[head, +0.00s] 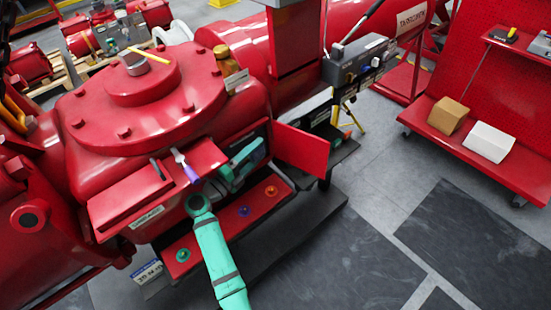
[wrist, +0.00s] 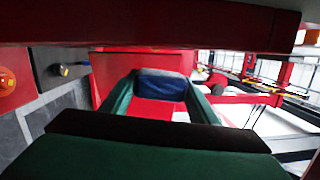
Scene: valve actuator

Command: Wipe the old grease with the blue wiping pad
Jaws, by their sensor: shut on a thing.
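My gripper (wrist: 161,88) is shut on the blue wiping pad (wrist: 161,82), which spans the gap between its two green fingers in the wrist view. In the head view my gripper (head: 247,158) is at the open compartment in the front of the large red actuator (head: 140,110). The pad cannot be made out in the head view. A red surface lies close beyond and around the pad in the wrist view; I cannot tell whether the pad touches it. No old grease can be made out in either view.
An open red door (head: 300,148) stands just right of my gripper. Above left, a red ledge holds a purple-handled tool (head: 187,166) and a dark tool. A lower red tray (head: 183,255) carries coloured knobs. A red cart (head: 500,165) stands right, with clear floor before it.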

